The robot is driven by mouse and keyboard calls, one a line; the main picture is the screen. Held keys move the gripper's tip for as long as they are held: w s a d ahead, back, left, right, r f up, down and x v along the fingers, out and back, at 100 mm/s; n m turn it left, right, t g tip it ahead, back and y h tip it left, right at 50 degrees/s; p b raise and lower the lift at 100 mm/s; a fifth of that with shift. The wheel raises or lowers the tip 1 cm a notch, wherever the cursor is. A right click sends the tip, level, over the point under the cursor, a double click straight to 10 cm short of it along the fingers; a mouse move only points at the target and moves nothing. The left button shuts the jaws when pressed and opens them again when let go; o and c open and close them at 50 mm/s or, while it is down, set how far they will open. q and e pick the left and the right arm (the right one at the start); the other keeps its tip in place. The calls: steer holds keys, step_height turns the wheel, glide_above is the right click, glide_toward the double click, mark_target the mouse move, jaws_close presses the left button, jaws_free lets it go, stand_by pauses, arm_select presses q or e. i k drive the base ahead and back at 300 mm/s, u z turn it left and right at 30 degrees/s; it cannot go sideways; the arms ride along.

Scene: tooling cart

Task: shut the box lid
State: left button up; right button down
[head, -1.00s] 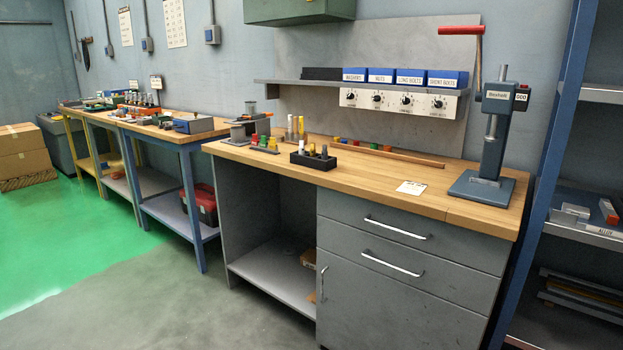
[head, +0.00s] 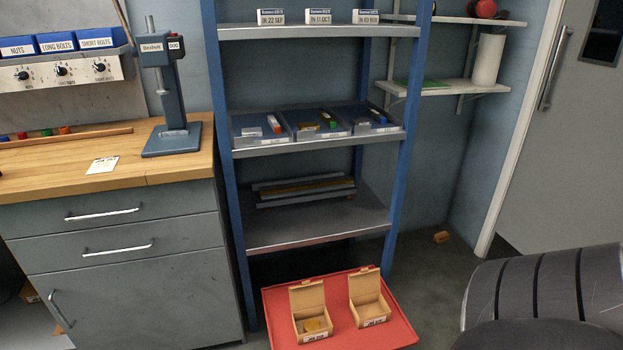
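Two small cardboard boxes sit side by side on a red surface at the bottom of the head view.
The red top (head: 400,334) stands before a blue-framed shelf unit (head: 315,236) holding trays. A grey drawer cabinet (head: 130,270) with a wooden top is at left. A grey door (head: 570,140) is at right. Dark floor (head: 432,275) shows between.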

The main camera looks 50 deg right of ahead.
mark_target(306, 295)
steer(key=z, duration=1)
steer(key=k, duration=0.6)
steer(key=z, duration=0.35)
steer(key=i, duration=1.55)
steer(key=u, duration=0.7)
